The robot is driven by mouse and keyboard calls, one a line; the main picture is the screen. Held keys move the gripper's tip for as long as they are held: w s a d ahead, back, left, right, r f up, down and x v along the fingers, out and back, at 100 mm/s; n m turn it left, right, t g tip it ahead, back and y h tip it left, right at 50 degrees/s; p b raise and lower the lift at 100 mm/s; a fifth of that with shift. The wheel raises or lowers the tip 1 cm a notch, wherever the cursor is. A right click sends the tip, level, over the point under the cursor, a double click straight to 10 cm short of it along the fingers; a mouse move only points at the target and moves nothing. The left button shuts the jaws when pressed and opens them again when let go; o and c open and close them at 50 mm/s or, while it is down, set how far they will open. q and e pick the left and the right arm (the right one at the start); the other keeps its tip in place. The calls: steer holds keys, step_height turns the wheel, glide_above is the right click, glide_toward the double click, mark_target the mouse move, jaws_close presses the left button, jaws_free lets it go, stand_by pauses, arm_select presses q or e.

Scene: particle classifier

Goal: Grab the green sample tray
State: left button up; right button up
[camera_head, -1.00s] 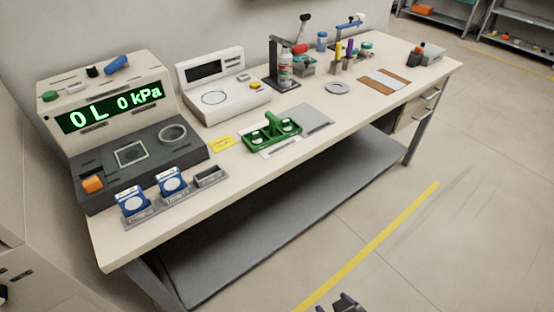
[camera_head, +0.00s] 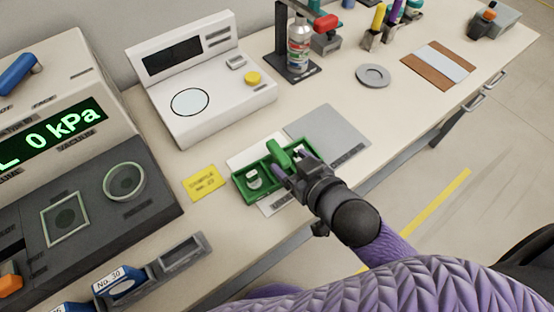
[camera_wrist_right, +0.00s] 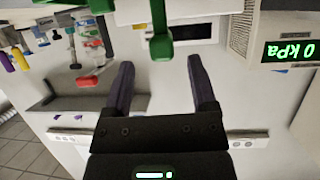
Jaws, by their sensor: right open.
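The green sample tray (camera_head: 243,195) lies on the bench on a white sheet, with a raised green handle (camera_head: 279,154) along its middle. A small white-capped jar (camera_head: 253,178) sits in its left part; my gripper hides much of its right part. My right gripper (camera_head: 296,163) is at the handle with its fingers spread. In the right wrist view the handle (camera_wrist_right: 160,42) shows in line with the gap between the open fingers (camera_wrist_right: 160,62), around their tips; contact cannot be told. My left gripper is not in view.
A white instrument (camera_head: 200,85) stands behind the tray, and a dark-topped vacuum device (camera_head: 150,215) is at left. A yellow label (camera_head: 204,183) and a grey plate (camera_head: 325,130) lie beside the tray. A spray bottle (camera_head: 299,45) stands farther back.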

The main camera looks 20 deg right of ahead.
mark_target(279, 154)
steer(key=x, duration=0.1)
steer(key=b+x, duration=0.1)
steer(key=x, duration=0.3)
steer(key=shift+s+a+f+b, duration=0.15)
steer(key=shift+s+f+b, duration=0.1)
steer(key=shift+b, duration=0.15)
steer(key=shift+w, duration=0.15)
steer(key=shift+r, duration=0.1)
jaws_close()
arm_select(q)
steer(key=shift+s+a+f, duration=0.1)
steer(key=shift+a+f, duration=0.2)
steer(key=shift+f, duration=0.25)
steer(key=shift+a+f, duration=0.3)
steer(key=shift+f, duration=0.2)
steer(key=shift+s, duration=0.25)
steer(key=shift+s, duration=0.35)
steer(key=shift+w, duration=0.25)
